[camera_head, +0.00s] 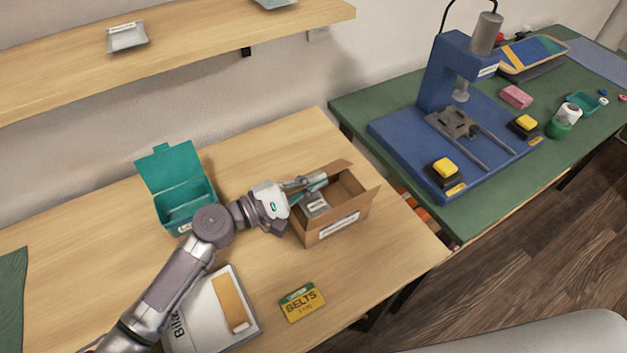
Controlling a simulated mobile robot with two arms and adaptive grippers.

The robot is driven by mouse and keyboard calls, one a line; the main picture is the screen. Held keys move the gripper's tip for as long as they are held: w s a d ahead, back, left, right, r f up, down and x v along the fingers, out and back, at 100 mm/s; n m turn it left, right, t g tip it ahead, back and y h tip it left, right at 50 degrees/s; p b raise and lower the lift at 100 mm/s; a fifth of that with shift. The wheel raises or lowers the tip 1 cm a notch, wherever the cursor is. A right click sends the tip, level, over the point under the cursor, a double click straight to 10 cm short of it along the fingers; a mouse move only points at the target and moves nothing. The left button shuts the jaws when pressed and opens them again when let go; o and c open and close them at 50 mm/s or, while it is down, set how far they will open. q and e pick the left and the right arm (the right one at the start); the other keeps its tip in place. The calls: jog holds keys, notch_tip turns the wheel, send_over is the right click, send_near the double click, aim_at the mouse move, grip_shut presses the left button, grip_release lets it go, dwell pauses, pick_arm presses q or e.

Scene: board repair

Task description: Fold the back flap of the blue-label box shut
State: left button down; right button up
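An open cardboard box (312,237) stands near the right end of the wooden table. The label (339,225) on its front looks pale; I cannot make out blue on it. Its back flap (336,168) sticks up at the far edge, and its right side leans outward. A grey item (316,206) shows inside at the left. My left gripper (318,182) reaches in from the left, with its fingers over the box's back left part, near the back flap. Whether it touches the flap or holds anything is unclear. My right gripper is out of view.
A teal box (172,198) with its lid raised stands left of my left gripper. A white binder (212,318) and a yellow BELTS pack (302,302) lie in front. A green bench (480,212) with a blue press (445,85) is to the right. A wooden shelf (200,40) hangs above.

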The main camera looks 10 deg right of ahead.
pick_arm(q)
jog(key=c, duration=1.4)
grip_release()
jog(key=v, duration=1.2)
